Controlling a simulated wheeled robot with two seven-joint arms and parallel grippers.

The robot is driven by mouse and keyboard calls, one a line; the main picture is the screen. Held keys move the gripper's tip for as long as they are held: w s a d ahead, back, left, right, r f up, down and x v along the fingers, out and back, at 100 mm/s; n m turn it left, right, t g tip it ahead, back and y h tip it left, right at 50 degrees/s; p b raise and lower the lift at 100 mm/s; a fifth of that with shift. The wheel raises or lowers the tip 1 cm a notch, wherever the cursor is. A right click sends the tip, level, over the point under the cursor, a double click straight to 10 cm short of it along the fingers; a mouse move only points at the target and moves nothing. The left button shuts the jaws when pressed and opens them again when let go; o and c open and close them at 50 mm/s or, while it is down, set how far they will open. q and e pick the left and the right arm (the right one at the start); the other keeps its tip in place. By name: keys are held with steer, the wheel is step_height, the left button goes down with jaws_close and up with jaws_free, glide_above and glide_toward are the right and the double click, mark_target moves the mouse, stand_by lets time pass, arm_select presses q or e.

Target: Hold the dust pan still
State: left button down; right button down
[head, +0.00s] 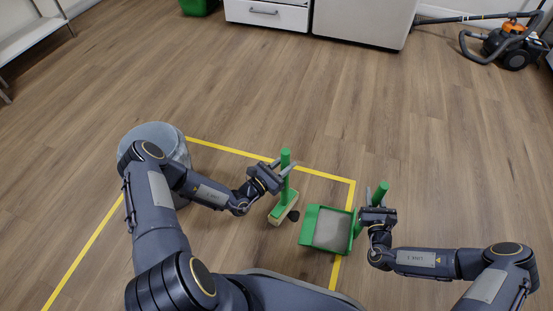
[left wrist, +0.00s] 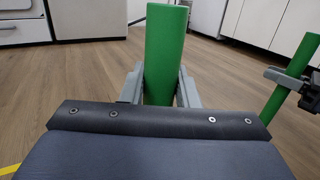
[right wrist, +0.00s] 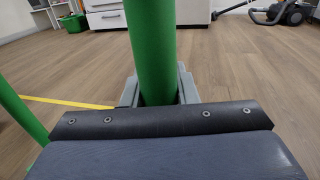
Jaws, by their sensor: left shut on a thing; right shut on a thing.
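The green dust pan (head: 328,229) with a grey inner surface is low near the floor, at the centre right of the head view. My right gripper (head: 374,200) is shut on its green handle, which stands up between the fingers in the right wrist view (right wrist: 153,50). A brush (head: 284,210) with a green handle and a pale head is to the left of the pan, apart from it. My left gripper (head: 282,172) is shut on the brush's upright handle, also seen in the left wrist view (left wrist: 166,50).
Yellow tape (head: 270,158) marks a corner on the wooden floor around the brush and pan. A grey bin (head: 155,137) stands beside my left arm. A vacuum cleaner (head: 513,45) and white cabinets (head: 267,14) are far back. The middle floor is clear.

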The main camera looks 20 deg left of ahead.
arm_select(q)
steer(key=s+d, duration=0.3)
steer(key=d, duration=0.8)
step_height(320, 180, up, 7)
steer(key=a, duration=0.2)
steer(key=shift+w+a, duration=0.2)
arm_select(e)
steer(key=c, duration=1.1)
jaws_free()
steer(key=shift+o, duration=0.2)
steer(key=shift+s, duration=0.1)
steer(key=v, duration=1.1)
steer(key=shift+s, duration=0.4)
